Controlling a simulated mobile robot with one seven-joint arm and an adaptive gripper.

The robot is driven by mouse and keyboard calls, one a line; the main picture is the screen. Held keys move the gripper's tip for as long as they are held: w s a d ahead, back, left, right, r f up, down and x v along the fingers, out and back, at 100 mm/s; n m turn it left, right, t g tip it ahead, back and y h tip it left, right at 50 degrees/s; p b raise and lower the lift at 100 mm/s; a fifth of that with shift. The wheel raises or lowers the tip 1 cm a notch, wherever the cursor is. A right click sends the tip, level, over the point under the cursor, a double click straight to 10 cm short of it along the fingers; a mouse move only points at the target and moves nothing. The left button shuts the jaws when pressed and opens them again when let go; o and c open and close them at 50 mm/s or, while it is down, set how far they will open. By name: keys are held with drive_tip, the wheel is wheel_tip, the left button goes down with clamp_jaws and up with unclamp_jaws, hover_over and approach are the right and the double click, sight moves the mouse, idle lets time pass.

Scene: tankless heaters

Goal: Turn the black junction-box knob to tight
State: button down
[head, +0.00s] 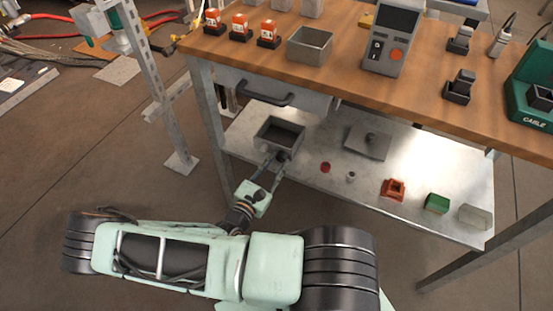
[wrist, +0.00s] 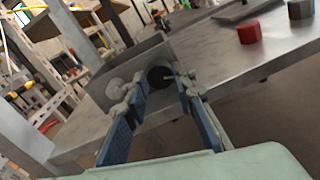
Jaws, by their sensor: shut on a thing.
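The grey junction box (head: 262,139), open at the top, sits on the lower metal shelf; it also shows in the wrist view (wrist: 118,72). Its black knob (wrist: 160,77) is on the box's near face, between my fingertips, and a pale round fitting (wrist: 117,87) is beside it on the left. My gripper (head: 276,160) reaches in from the front of the shelf and is shut on the black knob; the fingers (wrist: 160,86) flank it on both sides in the wrist view. The knob is partly hidden by my fingers in the head view, and no tight mark can be made out.
The shelf (head: 308,176) also holds a grey plate (head: 368,142), a red cap (head: 325,167), a small grey cylinder (head: 350,177), an orange part (head: 393,189) and a green block (head: 437,203). The wooden worktop (head: 345,56) with its drawer (head: 275,92) overhangs it. Table legs stand on both sides.

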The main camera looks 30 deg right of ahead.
drive_tip(key=shift+m+p, duration=0.3)
drive_tip(key=shift+m, duration=0.4)
drive_tip(key=c, duration=1.6)
unclamp_jaws()
wheel_tip(320, 180, up, 10)
drive_tip(key=shift+f, duration=0.1)
